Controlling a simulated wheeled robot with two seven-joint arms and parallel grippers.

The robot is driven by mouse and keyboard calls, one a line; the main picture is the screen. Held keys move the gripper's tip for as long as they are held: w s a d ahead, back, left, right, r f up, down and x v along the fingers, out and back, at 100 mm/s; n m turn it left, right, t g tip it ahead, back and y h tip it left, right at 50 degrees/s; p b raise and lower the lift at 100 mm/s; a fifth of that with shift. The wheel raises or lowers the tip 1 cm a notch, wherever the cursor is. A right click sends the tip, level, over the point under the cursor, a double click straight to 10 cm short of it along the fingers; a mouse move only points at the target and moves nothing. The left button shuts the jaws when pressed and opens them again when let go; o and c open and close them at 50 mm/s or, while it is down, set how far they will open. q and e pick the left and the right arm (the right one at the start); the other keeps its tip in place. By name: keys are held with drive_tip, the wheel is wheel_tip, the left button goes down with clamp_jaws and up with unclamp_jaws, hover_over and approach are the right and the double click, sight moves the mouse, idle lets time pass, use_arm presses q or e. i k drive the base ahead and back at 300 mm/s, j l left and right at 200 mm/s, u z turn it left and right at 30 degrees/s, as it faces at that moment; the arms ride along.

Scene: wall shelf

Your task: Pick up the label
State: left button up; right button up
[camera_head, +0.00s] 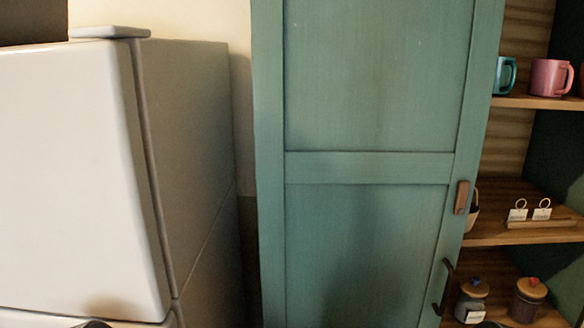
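Two small white labels with ring tops stand side by side at the right on the middle shelf, a left one (517,214) and a right one (542,213). They are at a narrow wooden holder (545,223); I cannot tell how they are fixed to it. Another white label (475,317) shows low on the front of a grey jar (472,298) on the lower shelf. Neither of my grippers can be made out. A small dark shape cut off at the bottom left edge is too little to identify.
A green cabinet door (368,110) with a dark handle (445,286) fills the middle. A white fridge (75,180) stands at the left. A pink mug (550,77) and a teal mug (504,75) sit on the upper shelf. A brown jar (527,299) stands beside the grey one.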

sight(542, 214)
drive_tip(key=l+z, duration=0.15)
drive_tip(key=z, duration=0.15)
drive_tip(key=l+z, duration=0.15)
drive_tip(key=z, duration=0.15)
drive_tip(key=j+z, duration=0.15)
drive_tip(key=z, duration=0.3)
drive_tip(key=j+z, duration=0.1)
drive_tip(key=z, duration=0.3)
drive_tip(key=k, duration=0.05)
